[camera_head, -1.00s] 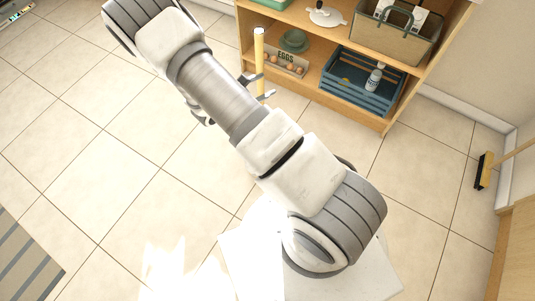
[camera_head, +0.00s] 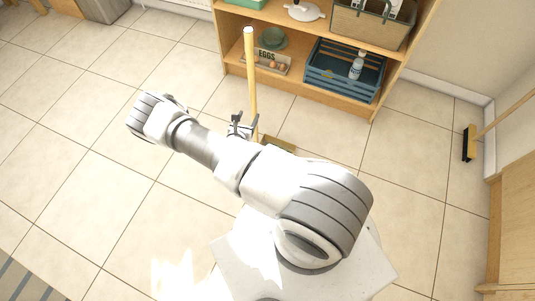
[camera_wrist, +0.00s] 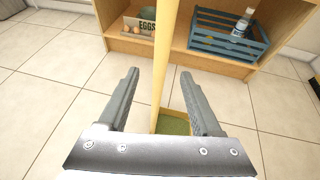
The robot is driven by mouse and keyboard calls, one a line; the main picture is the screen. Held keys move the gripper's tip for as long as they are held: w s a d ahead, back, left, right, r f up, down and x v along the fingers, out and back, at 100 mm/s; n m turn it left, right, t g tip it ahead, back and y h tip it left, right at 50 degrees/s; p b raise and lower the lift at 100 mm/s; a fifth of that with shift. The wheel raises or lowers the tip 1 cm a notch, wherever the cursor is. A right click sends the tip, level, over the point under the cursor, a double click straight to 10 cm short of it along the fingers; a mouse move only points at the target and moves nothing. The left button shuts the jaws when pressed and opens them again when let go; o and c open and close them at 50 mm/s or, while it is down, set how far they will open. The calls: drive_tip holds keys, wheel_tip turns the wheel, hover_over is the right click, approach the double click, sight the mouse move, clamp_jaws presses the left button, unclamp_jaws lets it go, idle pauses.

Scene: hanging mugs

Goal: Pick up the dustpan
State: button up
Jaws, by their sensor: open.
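The dustpan stands upright on the floor, with a long pale wooden handle (camera_head: 251,85) and a low pan (camera_head: 279,144) partly hidden behind my arm in the head view. In the wrist view the handle (camera_wrist: 163,60) appears between the two fingers, and the greenish pan (camera_wrist: 174,125) shows below, partly covered by the gripper. My gripper (camera_head: 243,124) is open beside the lower part of the handle. In the wrist view my gripper (camera_wrist: 160,78) has a finger on each side of the handle with gaps, not closed on it.
A wooden shelf (camera_head: 300,91) behind the handle holds a blue crate (camera_head: 343,72), an egg box (camera_head: 270,62) and a basket (camera_head: 372,25). A broom (camera_head: 470,143) leans at the right wall. Tiled floor to the left is clear.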

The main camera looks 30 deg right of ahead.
sight(253, 108)
drive_tip(key=b+x, duration=0.1)
drive_tip(key=x, duration=0.5)
drive_tip(key=shift+w+d+f, duration=0.1)
drive_tip(key=shift+f, duration=0.05)
drive_tip(key=b+x, duration=0.2)
drive_tip(key=x, duration=0.2)
drive_tip(key=shift+d+f+b, duration=0.15)
drive_tip(key=shift+b, duration=0.15)
drive_tip(key=shift+w+d+f, duration=0.1)
drive_tip(key=shift+w+d, duration=0.2)
drive_tip(key=shift+w, duration=0.05)
clamp_jaws()
idle(0.6)
